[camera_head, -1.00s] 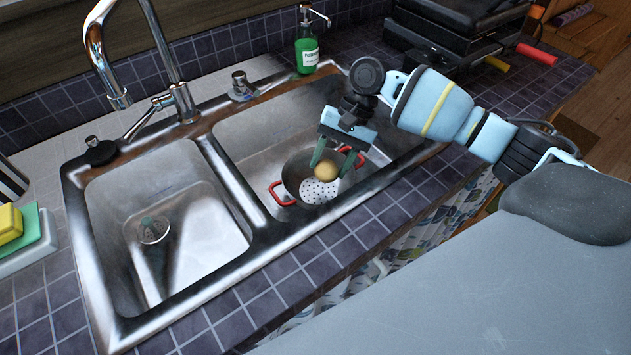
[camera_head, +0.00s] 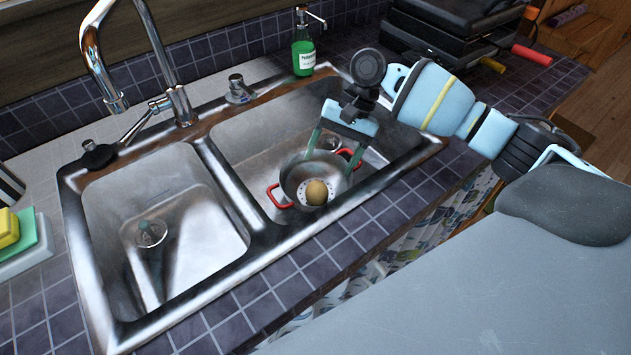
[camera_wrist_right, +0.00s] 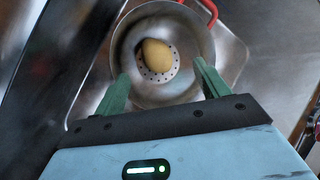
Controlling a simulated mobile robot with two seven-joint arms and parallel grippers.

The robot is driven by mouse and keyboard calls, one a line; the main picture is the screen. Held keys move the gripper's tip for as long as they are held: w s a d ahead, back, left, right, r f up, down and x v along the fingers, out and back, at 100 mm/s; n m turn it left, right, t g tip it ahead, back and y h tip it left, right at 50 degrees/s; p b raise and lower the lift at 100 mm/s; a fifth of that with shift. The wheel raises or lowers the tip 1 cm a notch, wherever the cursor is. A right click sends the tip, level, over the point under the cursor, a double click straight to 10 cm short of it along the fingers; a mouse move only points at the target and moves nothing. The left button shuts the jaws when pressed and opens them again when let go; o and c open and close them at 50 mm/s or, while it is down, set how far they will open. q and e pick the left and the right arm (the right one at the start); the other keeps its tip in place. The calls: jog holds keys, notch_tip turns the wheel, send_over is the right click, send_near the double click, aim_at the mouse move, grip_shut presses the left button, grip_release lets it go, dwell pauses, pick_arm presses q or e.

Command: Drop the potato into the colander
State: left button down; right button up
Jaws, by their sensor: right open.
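The potato (camera_head: 316,192) is yellow-brown and lies inside the colander (camera_head: 296,182), on its perforated bottom. The colander is grey metal with red handles and stands in the right sink basin. In the right wrist view the potato (camera_wrist_right: 156,55) rests within the colander (camera_wrist_right: 190,92), apart from the fingers. My right gripper (camera_head: 331,158) is open and empty, above the colander, its green fingers spread wide. The gripper also shows in the right wrist view (camera_wrist_right: 160,85). My left gripper is not in view.
The left sink basin (camera_head: 190,250) holds only its drain strainer. A chrome faucet (camera_head: 172,100) and a green soap bottle (camera_head: 304,55) stand behind the sink. Sponges (camera_head: 15,232) lie at the left. A black appliance (camera_head: 440,30) stands at the back right.

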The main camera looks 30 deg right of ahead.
jog(key=v, duration=0.6)
dwell(0.4)
jog(key=shift+a, duration=0.1)
